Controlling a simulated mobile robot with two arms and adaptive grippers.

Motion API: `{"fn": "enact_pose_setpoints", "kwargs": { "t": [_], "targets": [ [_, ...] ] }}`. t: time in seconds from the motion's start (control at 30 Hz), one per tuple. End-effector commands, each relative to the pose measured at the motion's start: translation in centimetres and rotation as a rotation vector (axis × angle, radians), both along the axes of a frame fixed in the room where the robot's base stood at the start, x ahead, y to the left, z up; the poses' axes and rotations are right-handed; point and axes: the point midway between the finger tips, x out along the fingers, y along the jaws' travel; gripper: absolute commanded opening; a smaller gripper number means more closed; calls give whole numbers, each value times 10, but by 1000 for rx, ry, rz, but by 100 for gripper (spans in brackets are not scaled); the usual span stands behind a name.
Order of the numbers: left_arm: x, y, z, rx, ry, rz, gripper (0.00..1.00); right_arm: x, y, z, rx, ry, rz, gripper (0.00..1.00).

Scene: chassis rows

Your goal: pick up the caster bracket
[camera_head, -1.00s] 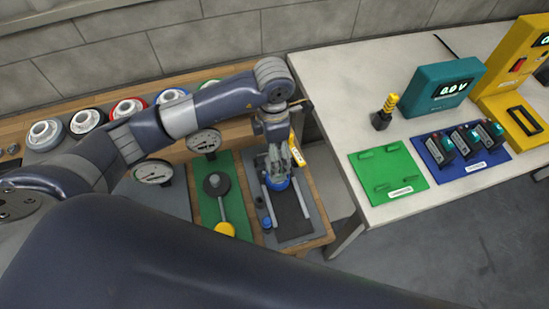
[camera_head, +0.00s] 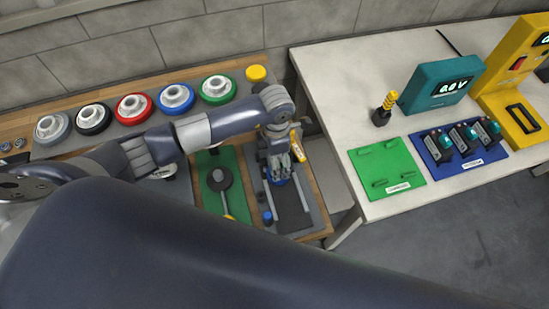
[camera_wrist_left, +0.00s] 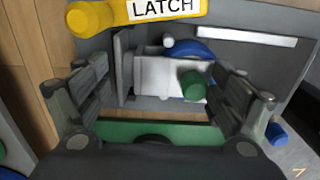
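The likely caster bracket (camera_wrist_left: 153,77) is a pale grey block with a blue wheel-like part (camera_wrist_left: 190,48) and a green round knob or cap (camera_wrist_left: 195,85), in a grey fixture in the left wrist view. My left gripper (camera_wrist_left: 163,95) is open, with one finger on each side of the bracket and visible gaps to it. In the head view, the left gripper (camera_head: 280,168) points down over the fixture and hides most of the bracket; a bit of blue (camera_head: 280,183) shows under the fingers. My right gripper is not in view.
A yellow handle labelled LATCH (camera_wrist_left: 130,14) stands beside the fixture. A green panel (camera_head: 207,203) with a dark knob and yellow-ended lever lies to the left. Several coloured rings (camera_head: 133,107) line the back. A white table (camera_head: 350,90) with meters stands to the right.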

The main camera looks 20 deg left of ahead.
Motion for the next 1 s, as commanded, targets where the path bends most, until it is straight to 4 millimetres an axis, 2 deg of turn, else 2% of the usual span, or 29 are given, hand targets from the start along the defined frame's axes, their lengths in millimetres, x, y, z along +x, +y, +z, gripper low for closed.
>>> {"fn": "enact_pose_setpoints", "kwargs": {
  "t": [0.03, 0.1, 0.4, 0.57, 0.63, 0.67, 0.77, 1.0],
  "targets": [
    [0, 0, 0, 1, -2, 1, 64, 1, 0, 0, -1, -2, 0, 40],
    [1, 1, 0, 2, -2, 1, 48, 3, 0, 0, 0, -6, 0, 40],
    [3, 2, 2, 4, -8, 3, 47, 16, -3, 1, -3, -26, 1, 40],
    [5, 3, 8, 6, -12, 4, 47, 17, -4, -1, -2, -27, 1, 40],
    [6, 3, 15, 6, -16, 4, 47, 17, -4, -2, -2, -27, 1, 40],
    [6, 4, 19, 6, -16, 4, 42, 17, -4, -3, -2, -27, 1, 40],
    [6, 3, 33, 5, -18, 4, 42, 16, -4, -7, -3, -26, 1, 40],
    [4, 1, 79, 0, -13, 2, 42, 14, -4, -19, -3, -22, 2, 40]
  ]
}}
